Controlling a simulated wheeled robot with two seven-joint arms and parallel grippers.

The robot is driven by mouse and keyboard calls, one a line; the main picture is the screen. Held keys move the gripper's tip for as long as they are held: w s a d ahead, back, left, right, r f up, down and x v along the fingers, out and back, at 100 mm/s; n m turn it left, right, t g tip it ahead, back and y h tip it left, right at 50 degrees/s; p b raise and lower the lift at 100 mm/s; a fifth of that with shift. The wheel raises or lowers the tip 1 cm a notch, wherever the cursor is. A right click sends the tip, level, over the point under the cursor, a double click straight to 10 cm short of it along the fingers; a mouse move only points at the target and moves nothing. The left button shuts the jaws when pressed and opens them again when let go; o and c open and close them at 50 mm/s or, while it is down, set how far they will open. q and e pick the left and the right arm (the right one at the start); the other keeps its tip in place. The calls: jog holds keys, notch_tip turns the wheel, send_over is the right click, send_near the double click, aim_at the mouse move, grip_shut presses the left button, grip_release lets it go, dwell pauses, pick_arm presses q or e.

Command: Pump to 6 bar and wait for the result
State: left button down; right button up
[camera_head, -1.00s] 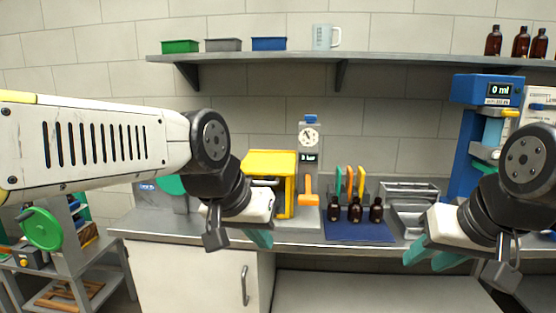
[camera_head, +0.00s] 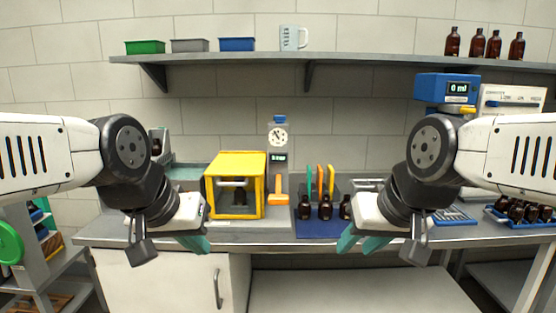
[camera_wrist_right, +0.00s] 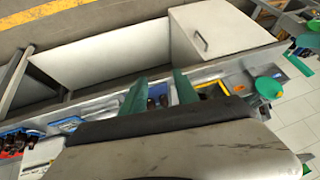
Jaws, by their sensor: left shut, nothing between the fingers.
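A grey gauge unit (camera_head: 279,150) with a round dial and blue top stands at the back of the bench; its small display appears to read 0 bar. An orange handle (camera_head: 279,186) is at its front, low down. Left of it stands a yellow-framed box (camera_head: 236,163) with a light handle across its front; something dark shows inside. My left gripper (camera_head: 197,243) is shut and empty in front of the bench edge, below and left of the box. My right gripper (camera_head: 360,243) is open and empty, in front of the blue mat; its two parted green fingers also show in the right wrist view (camera_wrist_right: 160,90).
Several amber bottles (camera_head: 325,209) stand on a blue mat (camera_head: 318,229) right of the gauge. A blue dispenser (camera_head: 445,88) stands behind my right arm, and a tray of bottles (camera_head: 495,221) sits at far right. A shelf (camera_head: 350,57) runs above.

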dwell(0.3)
grip_shut()
dwell(1.6)
